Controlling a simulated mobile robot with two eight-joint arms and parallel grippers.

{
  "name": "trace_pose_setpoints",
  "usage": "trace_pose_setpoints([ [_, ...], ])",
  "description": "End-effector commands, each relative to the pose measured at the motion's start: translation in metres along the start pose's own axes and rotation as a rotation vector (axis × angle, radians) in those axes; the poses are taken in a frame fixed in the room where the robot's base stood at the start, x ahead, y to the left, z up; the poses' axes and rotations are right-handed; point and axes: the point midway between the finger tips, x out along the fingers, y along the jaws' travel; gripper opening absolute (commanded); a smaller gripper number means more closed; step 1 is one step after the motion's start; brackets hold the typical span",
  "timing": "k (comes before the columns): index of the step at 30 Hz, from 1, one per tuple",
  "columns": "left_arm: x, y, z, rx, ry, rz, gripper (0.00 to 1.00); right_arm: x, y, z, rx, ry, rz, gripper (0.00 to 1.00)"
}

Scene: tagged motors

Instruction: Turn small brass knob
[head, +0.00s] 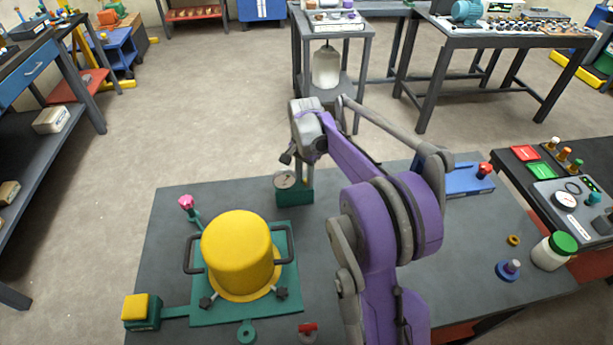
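My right arm, purple and grey, reaches from the bottom to the back edge of the grey table. Its gripper (296,162) points down just above a small green block (296,196) with a round dial (285,179) on top. A tiny yellowish spot (305,181) shows on the block beside the dial, right under the gripper; it may be the small brass knob, but it is mostly hidden. I cannot tell whether the fingers touch it or how far apart they are. My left gripper is not in view.
A yellow domed pot (239,250) with dark handles stands on a green base at front left. A pink knob (187,202) stands behind it. A blue block (468,180), a green-lidded jar (553,251) and a brass ring (513,240) are at right.

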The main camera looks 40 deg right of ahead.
Motion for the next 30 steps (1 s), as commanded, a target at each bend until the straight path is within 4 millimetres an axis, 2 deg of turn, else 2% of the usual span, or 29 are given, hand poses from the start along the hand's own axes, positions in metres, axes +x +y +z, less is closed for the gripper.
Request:
trace_pose_setpoints([
  [1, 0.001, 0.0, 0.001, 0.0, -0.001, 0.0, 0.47, 0.005, 0.004, -0.004, 0.001, 0.008, 0.007, 0.57],
  [14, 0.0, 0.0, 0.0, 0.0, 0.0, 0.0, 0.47, 0.002, 0.004, -0.005, 0.002, 0.008, 0.008, 0.54],
  [15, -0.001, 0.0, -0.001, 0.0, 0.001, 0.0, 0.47, 0.0, 0.004, -0.005, 0.002, 0.008, 0.007, 0.54],
  [17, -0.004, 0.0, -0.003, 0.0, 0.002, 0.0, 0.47, -0.004, 0.004, -0.005, 0.002, 0.008, 0.007, 0.69],
  [30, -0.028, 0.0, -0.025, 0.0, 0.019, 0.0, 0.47, -0.052, 0.001, -0.002, -0.001, 0.004, 0.002, 0.69],
])
